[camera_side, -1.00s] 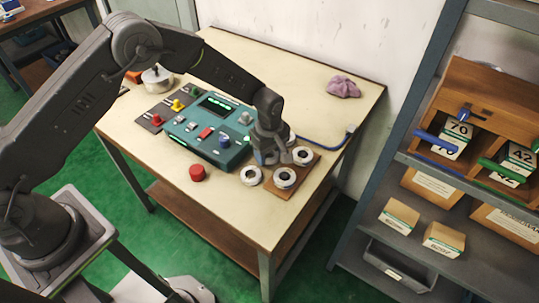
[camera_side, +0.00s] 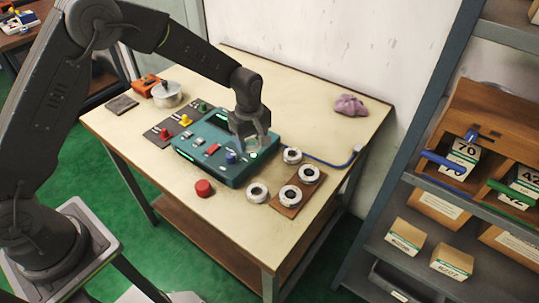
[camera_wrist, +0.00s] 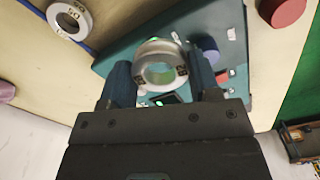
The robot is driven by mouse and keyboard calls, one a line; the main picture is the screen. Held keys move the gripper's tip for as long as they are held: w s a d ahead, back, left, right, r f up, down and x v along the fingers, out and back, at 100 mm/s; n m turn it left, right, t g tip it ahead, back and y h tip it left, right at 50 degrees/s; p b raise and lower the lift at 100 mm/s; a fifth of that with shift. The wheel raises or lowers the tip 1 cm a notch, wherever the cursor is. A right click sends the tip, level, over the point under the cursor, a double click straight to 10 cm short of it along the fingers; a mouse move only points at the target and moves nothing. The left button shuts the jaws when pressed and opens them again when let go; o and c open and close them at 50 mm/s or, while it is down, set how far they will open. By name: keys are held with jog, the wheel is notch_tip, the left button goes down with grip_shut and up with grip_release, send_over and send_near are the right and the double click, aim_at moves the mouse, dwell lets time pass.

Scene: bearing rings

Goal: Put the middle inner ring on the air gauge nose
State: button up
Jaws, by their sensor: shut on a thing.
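My gripper (camera_side: 250,145) is over the teal air gauge (camera_side: 188,148), near its right end. In the wrist view, my gripper (camera_wrist: 160,78) is shut on a silver inner ring (camera_wrist: 161,56) with dark markings. The ring lies between the two fingers. Through its hole I see teal and a green glow. A grey round part shows just behind the ring; I cannot tell whether it is the nose or whether the ring is around it. In the side view the fingers hide the nose.
Two rings (camera_side: 309,174) (camera_side: 290,195) sit on a brown board (camera_side: 284,210). Loose rings lie on the table beside it (camera_side: 257,193) (camera_side: 291,155). A red button (camera_side: 204,188) stands in front of the gauge. The table's back is mostly clear.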

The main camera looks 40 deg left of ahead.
jog(key=a, duration=0.1)
jog(key=a+r, duration=0.2)
jog(key=shift+s+a+r, duration=0.15)
jog(key=shift+s+a, duration=0.15)
jog(key=shift+w+a+r, duration=0.15)
jog(key=shift+w+a, duration=0.05)
jog(key=shift+a, duration=0.05)
jog(key=w, duration=0.4)
jog(key=w+a+r, duration=0.1)
jog(key=w, duration=0.1)
jog(key=shift+w+r, duration=0.1)
jog(key=shift+w, duration=0.25)
jog(key=shift+f, duration=1.95)
jog(key=shift+f, duration=0.7)
jog(key=shift+f, duration=0.3)
jog(key=shift+f, duration=0.7)
jog(key=o, duration=1.1)
